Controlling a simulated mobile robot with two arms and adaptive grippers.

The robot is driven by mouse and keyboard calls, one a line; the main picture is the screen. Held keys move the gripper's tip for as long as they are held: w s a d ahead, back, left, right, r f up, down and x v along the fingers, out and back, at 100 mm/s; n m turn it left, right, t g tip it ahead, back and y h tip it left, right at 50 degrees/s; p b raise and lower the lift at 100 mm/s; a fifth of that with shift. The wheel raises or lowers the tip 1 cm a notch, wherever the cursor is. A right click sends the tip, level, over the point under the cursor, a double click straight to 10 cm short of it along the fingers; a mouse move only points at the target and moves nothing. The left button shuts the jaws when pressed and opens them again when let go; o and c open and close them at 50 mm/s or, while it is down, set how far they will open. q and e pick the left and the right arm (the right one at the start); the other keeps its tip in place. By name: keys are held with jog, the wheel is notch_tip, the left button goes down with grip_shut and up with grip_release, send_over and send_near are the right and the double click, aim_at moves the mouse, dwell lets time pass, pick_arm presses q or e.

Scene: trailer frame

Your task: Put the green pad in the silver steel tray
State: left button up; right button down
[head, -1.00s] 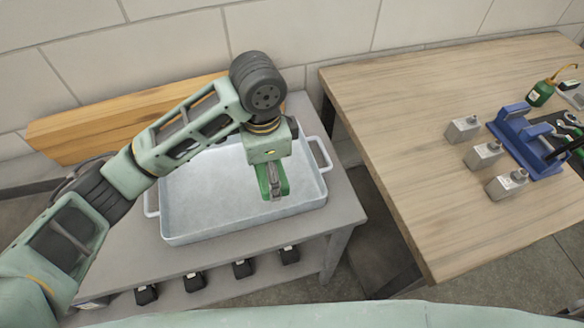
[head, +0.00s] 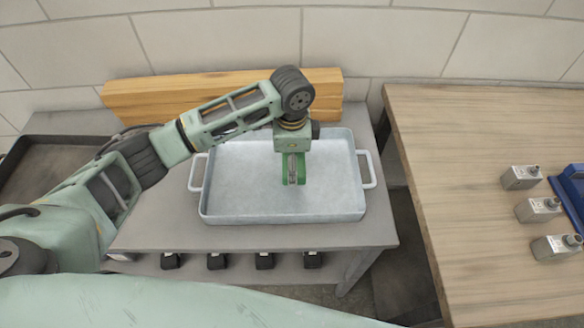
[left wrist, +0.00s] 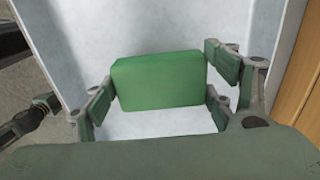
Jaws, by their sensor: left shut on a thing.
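The silver steel tray (head: 340,200) is a shallow, pale grey pan with a handle at each end, standing on a grey table. My left gripper (head: 293,180) points down over the middle of this tray. It is shut on the green pad (left wrist: 160,80), a block with rounded edges that sits between the fingers in the left wrist view. In the head view the pad is mostly hidden by the fingers. The pale tray floor shows behind it, and I cannot tell whether the pad touches it. My right gripper is in neither view.
Wooden beams (head: 200,98) lie behind the tray against the wall. A dark tray (head: 60,124) is at the far left. Black items (head: 264,261) line the lower shelf.

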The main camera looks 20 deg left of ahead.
pick_arm(q)
jog(key=shift+f, duration=1.65)
jog(key=shift+s+f, duration=0.1)
jog(key=o, duration=1.1)
notch_tip(320, 180, up, 12)
jog(key=shift+r, duration=0.15)
